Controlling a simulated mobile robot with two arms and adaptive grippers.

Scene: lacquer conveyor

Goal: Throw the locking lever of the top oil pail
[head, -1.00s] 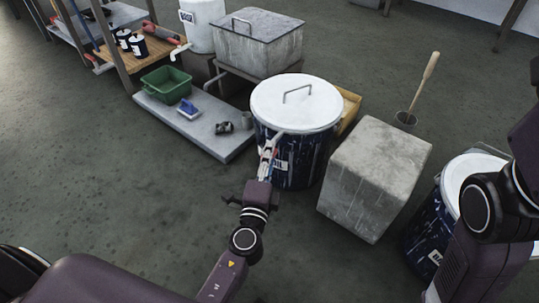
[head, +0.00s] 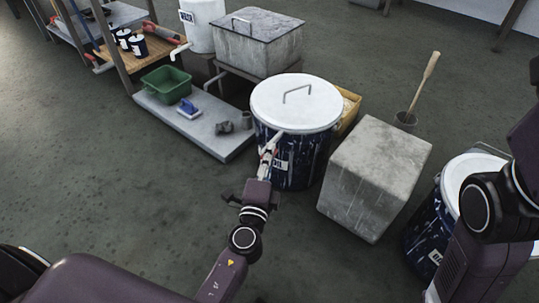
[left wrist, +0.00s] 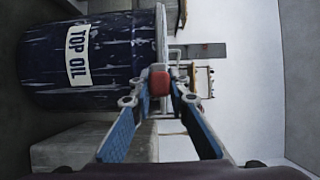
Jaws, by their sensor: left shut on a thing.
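The top oil pail (head: 313,160) is a dark blue drum with pale streaks and a white lid (head: 297,103) with a wire handle. In the left wrist view it lies sideways, with its "TOP OIL" label (left wrist: 77,55) readable. My left gripper (head: 268,150) is at the pail's near left side, just below the lid rim. In the left wrist view its blue-padded fingers (left wrist: 160,98) converge on the red grip of the locking lever (left wrist: 159,82), at the rim. The rest of the lever is mostly hidden. My right gripper is out of view.
A grey concrete block (head: 375,175) stands close right of the pail. A low grey slab (head: 190,125) with a green tub (head: 166,84) lies to the left. Another blue drum (head: 428,235) is at the right, partly behind my right arm. Floor at the front left is clear.

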